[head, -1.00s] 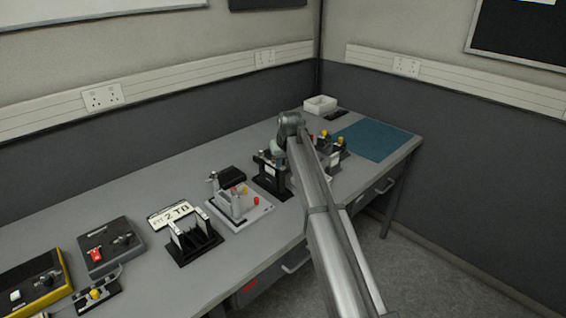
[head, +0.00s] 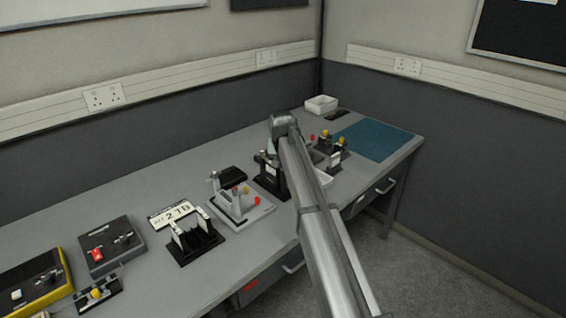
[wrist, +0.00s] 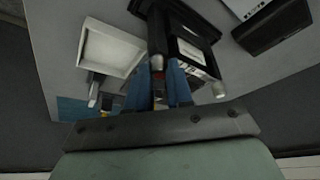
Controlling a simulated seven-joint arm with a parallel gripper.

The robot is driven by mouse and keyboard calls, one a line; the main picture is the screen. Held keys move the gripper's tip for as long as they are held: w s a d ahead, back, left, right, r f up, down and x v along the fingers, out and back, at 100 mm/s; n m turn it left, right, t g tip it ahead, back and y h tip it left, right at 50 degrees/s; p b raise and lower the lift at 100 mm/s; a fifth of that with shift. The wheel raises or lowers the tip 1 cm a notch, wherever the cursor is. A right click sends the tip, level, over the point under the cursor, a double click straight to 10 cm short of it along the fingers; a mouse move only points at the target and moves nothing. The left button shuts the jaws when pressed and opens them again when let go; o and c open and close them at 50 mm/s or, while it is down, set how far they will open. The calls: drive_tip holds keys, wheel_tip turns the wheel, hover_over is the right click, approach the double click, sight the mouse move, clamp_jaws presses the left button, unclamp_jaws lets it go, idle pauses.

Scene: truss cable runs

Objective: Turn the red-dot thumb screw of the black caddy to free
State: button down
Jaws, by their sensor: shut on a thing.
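The black caddy (wrist: 190,42) stands upright and holds a dark unit with a white label. It also shows in the head view (head: 268,184), where my arm covers its right side. One thumb screw (wrist: 157,63), silver with a reddish tint on its end, sits between the blue fingers of my gripper (wrist: 158,76). The fingers are shut on it. In the head view my wrist is above the caddy, and the fingertips are hidden.
A white tray (wrist: 108,50) lies close beside the caddy. A grey fixture (head: 240,208) with red and yellow knobs stands left of it, then a black slotted holder (head: 194,240). A blue mat (head: 378,141) and white bin (head: 321,104) lie toward the right.

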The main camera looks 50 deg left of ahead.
drive_tip(key=c, duration=1)
unclamp_jaws()
drive_tip(key=v, duration=1.3)
drive_tip(key=shift+r, duration=0.4)
drive_tip(key=shift+d, duration=0.15)
